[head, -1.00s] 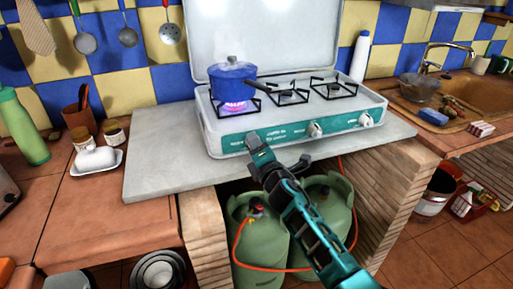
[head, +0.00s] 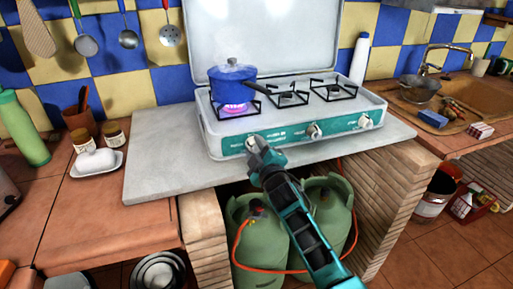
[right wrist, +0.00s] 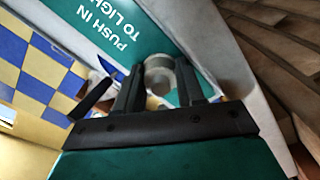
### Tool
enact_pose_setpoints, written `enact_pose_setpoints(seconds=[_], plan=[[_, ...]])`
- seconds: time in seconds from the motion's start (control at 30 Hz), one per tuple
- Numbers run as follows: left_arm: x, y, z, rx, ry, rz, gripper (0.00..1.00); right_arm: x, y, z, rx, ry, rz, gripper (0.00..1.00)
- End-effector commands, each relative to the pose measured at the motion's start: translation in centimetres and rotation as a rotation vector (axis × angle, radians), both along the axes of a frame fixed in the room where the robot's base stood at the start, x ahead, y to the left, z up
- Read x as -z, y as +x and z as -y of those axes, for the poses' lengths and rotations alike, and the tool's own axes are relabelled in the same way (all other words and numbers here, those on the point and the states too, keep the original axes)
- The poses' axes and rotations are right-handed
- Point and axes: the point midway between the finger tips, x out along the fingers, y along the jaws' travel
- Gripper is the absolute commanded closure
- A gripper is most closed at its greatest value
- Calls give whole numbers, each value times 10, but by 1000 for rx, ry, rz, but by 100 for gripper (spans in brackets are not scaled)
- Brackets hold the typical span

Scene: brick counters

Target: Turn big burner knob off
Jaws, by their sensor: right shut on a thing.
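My right gripper (head: 256,148) is at the leftmost knob, the big burner knob, which the gripper mostly hides in the head view. In the right wrist view the pale round knob (right wrist: 160,67) sits between the two dark fingers of the gripper (right wrist: 160,82), which is shut on it. A purple-blue flame (head: 236,108) burns under the blue pot (head: 231,84) on the left burner. My left gripper is not in view.
The middle knob (head: 313,130) and right knob (head: 365,121) are to the right on the panel. The pot handle points right. Green gas bottles (head: 258,240) with an orange hose stand below the grey slab (head: 155,170). A white bottle (head: 360,58) stands behind the stove at right.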

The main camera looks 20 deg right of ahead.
Motion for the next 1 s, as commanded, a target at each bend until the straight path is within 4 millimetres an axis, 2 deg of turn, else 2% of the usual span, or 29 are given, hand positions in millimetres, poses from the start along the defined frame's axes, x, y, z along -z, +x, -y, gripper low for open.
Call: enact_pose_setpoints(seconds=[0.7,1.0], plan=[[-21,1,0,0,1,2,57,0,0,-1,0,673,-23,92],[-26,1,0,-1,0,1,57,0,0,-2,0,884,-31,92]])
